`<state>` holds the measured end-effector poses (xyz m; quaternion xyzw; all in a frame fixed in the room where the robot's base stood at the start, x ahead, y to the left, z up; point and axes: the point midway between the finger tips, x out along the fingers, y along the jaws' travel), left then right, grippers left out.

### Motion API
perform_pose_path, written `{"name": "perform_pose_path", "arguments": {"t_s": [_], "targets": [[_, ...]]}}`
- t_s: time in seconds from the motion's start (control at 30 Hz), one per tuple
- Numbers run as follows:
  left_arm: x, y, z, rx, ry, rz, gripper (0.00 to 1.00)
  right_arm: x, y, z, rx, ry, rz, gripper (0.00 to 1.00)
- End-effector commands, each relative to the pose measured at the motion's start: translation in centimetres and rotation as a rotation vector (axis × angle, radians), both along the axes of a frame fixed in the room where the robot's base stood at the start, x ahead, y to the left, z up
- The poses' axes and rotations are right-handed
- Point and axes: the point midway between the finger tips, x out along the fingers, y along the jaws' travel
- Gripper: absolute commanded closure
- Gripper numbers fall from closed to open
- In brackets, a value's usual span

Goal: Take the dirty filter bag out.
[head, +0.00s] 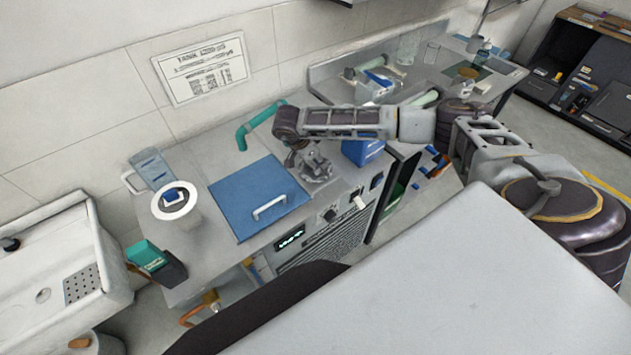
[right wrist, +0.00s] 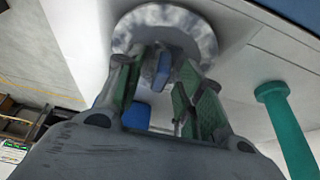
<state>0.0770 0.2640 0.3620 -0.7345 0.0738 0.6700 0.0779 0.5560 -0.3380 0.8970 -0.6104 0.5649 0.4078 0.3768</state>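A mottled grey ring with a blue tab, seemingly the dirty filter bag (head: 318,176), sits at the counter just right of the blue lid (head: 258,195). In the right wrist view the ring (right wrist: 205,40) and its blue tab (right wrist: 163,68) show close up. My right gripper (head: 308,158) is over the ring. In the right wrist view its green-padded fingers (right wrist: 160,95) are apart, on either side of the tab; contact is unclear. The bag's lower part is hidden. A clean white ring with a blue tab (head: 157,208) stands at the counter's left. My left gripper is not in view.
A teal pipe (head: 262,117) rises behind the lid. A blue box (head: 361,152) stands right of the right gripper. A sink (head: 45,262) is at far left, and a dark green-topped container (head: 158,264) stands at the counter's front left.

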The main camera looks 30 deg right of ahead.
Motion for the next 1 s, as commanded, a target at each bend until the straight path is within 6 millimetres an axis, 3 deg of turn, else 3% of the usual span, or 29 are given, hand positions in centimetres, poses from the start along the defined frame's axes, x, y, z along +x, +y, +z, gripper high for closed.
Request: {"name": "perform_pose_path", "arguments": {"t_s": [0.1, 0.4, 1.0], "targets": [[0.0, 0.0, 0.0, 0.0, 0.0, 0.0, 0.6, 0.01, 0.02, 0.02, 0.0, 0.0, 0.0, 0.65], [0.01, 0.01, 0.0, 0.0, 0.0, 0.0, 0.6, 0.02, 0.03, 0.03, 0.0, 0.0, 0.0, 1.0], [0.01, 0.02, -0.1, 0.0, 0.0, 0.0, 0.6, 0.07, 0.04, 0.6, 0.001, -0.002, 0.001, 1.0]]}}
